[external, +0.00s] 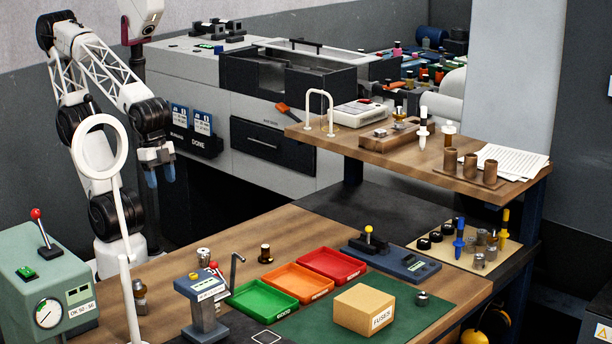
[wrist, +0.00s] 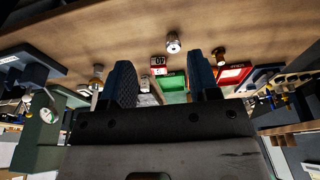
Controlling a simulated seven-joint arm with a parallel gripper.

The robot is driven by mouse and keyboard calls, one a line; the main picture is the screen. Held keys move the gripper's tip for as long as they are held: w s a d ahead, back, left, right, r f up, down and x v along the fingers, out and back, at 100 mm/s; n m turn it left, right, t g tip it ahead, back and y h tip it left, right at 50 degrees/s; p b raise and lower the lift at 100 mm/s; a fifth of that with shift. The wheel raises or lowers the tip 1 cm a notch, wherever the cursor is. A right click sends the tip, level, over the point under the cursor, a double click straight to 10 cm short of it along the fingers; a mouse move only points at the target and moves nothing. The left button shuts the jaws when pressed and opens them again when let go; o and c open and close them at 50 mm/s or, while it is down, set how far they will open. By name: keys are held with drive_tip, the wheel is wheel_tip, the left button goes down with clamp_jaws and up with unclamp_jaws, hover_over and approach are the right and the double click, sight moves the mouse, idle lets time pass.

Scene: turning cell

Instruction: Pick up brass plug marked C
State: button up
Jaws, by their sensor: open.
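My gripper (external: 160,175) is open and empty, raised behind the wooden bench's left part, its two blue fingers apart. In the wrist view my gripper (wrist: 162,76) shows its fingers apart with nothing held. No letter C is readable, so I cannot tell which piece is the plug. A brass-coloured piece (external: 139,296) stands at the bench's left; a brass-coloured piece also shows left of the fingers in the wrist view (wrist: 96,80). A dark-topped brown-and-brass piece (external: 265,253) stands behind the trays. A silver piece (external: 203,257) stands left of it and shows in the wrist view (wrist: 173,43).
Green (external: 262,301), orange (external: 295,282) and red (external: 331,266) trays sit mid-bench, with a FUSES box (external: 363,309) to their right. A grey post device (external: 205,312), a ring-headed white stand (external: 126,220) and a green gauge box (external: 48,292) crowd the left front.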

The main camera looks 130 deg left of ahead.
drive_tip(key=m+y, duration=1.3)
drive_tip(key=m, duration=0.7)
approach(263, 246)
drive_tip(key=a, duration=0.2)
drive_tip(key=f, duration=0.1)
drive_tip(key=shift+s+a+t, duration=0.3)
drive_tip(key=shift+a+t, duration=0.1)
drive_tip(key=shift+w+d+f+m, duration=0.1)
drive_tip(key=shift+w+f+m, duration=0.2)
drive_tip(key=shift+w+m, duration=0.25)
drive_tip(key=shift+s, duration=0.1)
drive_tip(key=shift+x, duration=1.25)
